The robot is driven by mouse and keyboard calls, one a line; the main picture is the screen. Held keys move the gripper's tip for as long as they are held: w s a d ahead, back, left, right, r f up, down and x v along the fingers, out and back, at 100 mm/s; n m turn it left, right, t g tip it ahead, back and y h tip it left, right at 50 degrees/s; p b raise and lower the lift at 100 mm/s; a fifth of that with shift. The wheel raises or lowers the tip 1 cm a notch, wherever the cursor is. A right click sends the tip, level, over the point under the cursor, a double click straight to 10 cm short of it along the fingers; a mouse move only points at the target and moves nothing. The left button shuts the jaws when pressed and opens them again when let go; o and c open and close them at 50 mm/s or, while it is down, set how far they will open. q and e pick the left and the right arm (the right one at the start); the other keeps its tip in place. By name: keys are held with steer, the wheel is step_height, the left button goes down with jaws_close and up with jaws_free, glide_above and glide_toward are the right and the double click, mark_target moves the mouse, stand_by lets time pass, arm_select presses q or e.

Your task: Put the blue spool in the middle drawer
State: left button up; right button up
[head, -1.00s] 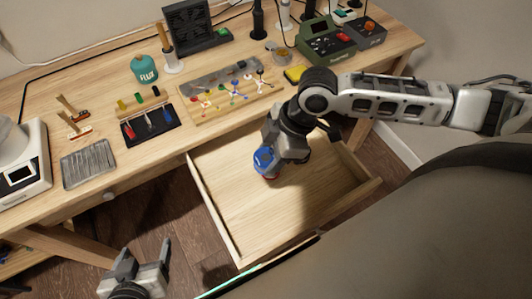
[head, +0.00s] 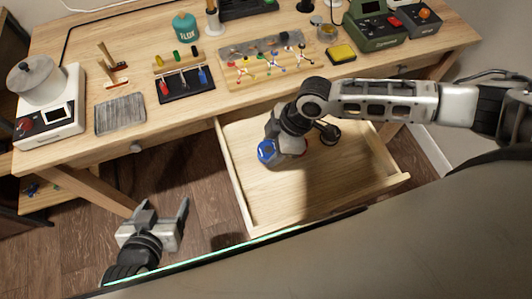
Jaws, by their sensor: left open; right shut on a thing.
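The blue spool (head: 266,150) is at the tip of my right gripper (head: 277,148), which is shut on it. Spool and gripper are over the left rear part of the open drawer (head: 290,196), inside its outline. I cannot tell if the spool touches the drawer floor. My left gripper (head: 166,220) is open and empty, low at the left, above the floor and clear of the drawer.
A closed drawer's knob (head: 136,148) is at left.

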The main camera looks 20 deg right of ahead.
mark_target(266, 156)
steer(key=shift+w+a+f, duration=0.2)
steer(key=shift+a+f, duration=0.35)
steer(key=shift+f, duration=0.15)
steer(key=shift+w+a+f, duration=0.1)
steer(key=shift+a+f, duration=0.05)
steer(key=shift+f, duration=0.8)
steer(key=shift+a+f, duration=0.1)
steer(key=shift+f, duration=0.8)
steer(key=shift+f, duration=0.15)
steer(key=o, duration=1)
